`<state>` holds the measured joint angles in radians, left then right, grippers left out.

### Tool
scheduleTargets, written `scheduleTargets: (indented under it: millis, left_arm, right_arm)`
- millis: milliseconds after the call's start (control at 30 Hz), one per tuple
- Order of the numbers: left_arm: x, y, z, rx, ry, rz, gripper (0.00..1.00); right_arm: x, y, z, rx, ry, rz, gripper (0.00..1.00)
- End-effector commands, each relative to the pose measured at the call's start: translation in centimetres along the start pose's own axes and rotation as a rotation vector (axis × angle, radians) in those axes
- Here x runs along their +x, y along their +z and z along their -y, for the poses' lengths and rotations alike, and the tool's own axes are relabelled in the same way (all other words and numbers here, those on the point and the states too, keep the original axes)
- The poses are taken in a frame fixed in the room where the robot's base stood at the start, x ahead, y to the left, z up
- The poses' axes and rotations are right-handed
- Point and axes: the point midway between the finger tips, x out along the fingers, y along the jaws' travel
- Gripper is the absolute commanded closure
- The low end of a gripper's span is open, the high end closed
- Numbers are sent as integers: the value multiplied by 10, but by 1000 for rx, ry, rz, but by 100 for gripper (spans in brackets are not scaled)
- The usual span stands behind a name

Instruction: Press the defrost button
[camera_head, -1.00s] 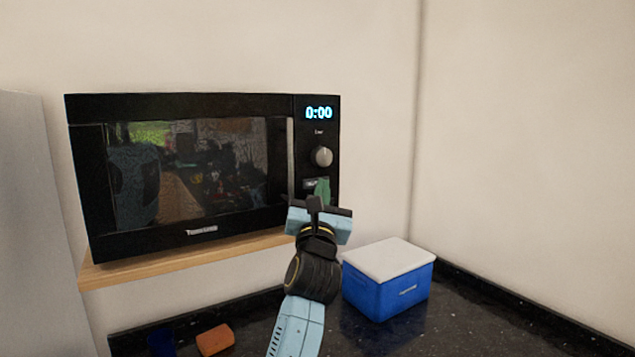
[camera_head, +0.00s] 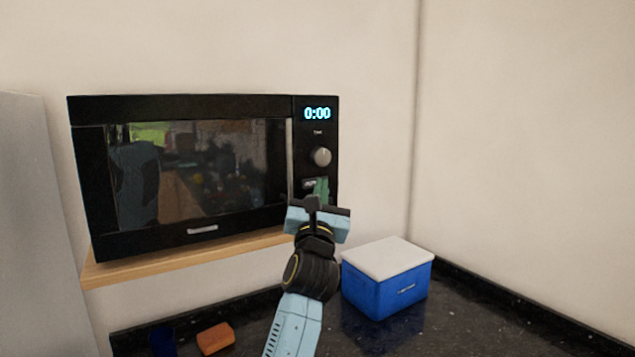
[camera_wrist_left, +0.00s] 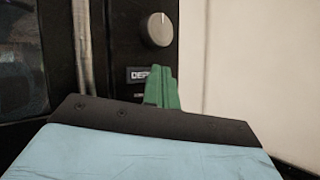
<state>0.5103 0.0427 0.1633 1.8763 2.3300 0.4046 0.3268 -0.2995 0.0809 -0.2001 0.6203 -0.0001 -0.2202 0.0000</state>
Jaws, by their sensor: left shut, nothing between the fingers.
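A black microwave (camera_head: 182,107) sits on a wooden shelf, its display reading 0:00. Its grey knob (camera_head: 321,156) is below the display, and it also shows in the left wrist view (camera_wrist_left: 160,29). The defrost button (camera_head: 309,184) is under the knob; in the left wrist view its label (camera_wrist_left: 139,74) starts with "DEF" and the rest is hidden behind my green fingertips. My left gripper (camera_head: 321,187) is shut and empty, its fingertips (camera_wrist_left: 161,88) in front of the right part of the button. I cannot tell whether they touch it. My right gripper is not in view.
The wooden shelf (camera_head: 180,261) juts out under the microwave. A blue box with a white lid (camera_head: 386,290) stands on the dark counter right of my left arm. An orange sponge (camera_head: 215,339) and a dark blue item (camera_head: 162,341) lie at the lower left.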

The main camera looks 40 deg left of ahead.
Motion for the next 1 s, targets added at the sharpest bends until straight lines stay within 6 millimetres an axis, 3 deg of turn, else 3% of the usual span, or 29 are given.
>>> scheduleTargets:
  millis: [200,1000]
  left_arm:
    - [7,4,-9,7,14,12,100]
    - [2,8,-7,8,15,14,100]
  right_arm:
    - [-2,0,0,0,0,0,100]
    - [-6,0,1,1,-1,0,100]
